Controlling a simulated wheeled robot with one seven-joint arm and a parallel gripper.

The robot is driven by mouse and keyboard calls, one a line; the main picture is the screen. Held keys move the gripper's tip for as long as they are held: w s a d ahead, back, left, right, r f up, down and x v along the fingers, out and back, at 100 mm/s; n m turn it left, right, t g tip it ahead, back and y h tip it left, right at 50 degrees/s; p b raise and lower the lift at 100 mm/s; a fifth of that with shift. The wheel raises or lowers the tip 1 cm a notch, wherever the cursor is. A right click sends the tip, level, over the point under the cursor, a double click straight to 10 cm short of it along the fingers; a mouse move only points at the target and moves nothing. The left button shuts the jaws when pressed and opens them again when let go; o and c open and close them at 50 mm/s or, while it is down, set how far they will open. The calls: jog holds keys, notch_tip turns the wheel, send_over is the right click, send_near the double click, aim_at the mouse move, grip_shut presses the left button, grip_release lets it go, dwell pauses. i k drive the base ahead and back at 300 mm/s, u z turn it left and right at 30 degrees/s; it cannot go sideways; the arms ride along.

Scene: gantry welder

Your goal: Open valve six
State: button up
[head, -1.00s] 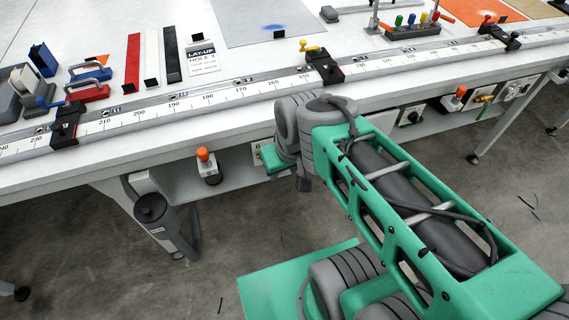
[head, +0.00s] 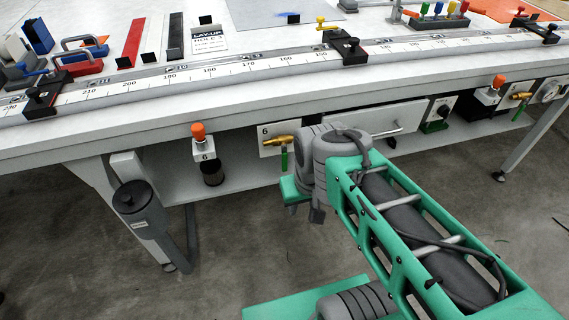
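Valve six is a brass valve (head: 279,139) on a white plate marked 6 (head: 265,150), mounted under the table's front edge. Its green lever (head: 284,158) hangs straight down, just left of my arm's grey wrist joint. Part of the valve's right side is close to or behind the wrist in the picture. I cannot see any contact between my arm and the valve.
An orange-capped post on a block marked 6 (head: 198,134) stands left of the valve, with a dark cylinder (head: 213,173) below. A grey canister (head: 138,207) hangs by the left table leg. A drawer with a bar handle (head: 385,133) is right of the valve. Floor in front is clear.

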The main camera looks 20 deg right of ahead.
aim_at(285, 162)
jog(key=k, duration=1.15)
jog(key=u, duration=0.9)
jog(key=i, duration=1.25)
jog(key=z, duration=0.35)
